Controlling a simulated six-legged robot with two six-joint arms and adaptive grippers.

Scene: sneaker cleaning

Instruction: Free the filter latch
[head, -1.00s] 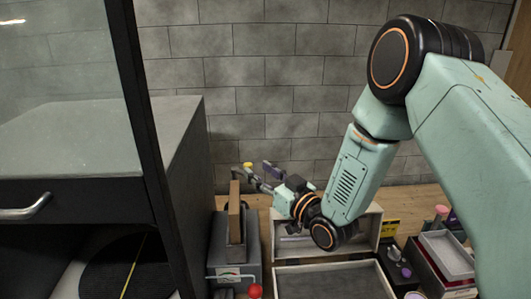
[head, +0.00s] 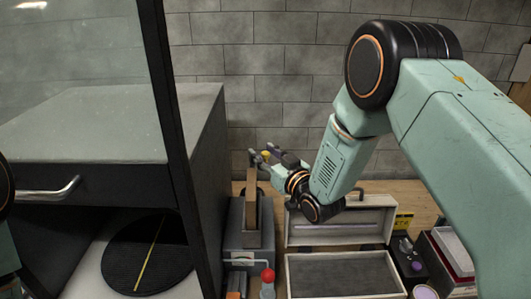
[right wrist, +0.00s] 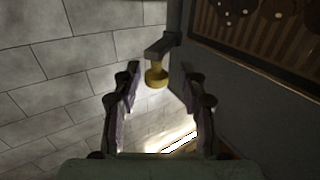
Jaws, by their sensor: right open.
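The yellow latch knob (right wrist: 157,76) hangs under a short grey arm (right wrist: 162,46) fixed to a dark grey frame, in the upper middle of the right wrist view. In the head view it is a small yellow spot (head: 266,155) beside the top of an upright brown panel (head: 252,200) on a grey box. My right gripper (right wrist: 158,88) is open, with one finger on each side of the knob in the wrist picture; I cannot tell whether they touch it. In the head view the right gripper (head: 272,158) is small and partly merged with the latch. My left gripper is out of view.
A dark cabinet (head: 205,150) with a glass pane stands at left. A grey box (head: 243,240) with a red ball-topped lever (head: 268,275) stands right of it. An open lined case (head: 340,258) and a box (head: 445,245) lie right. A brick wall is behind.

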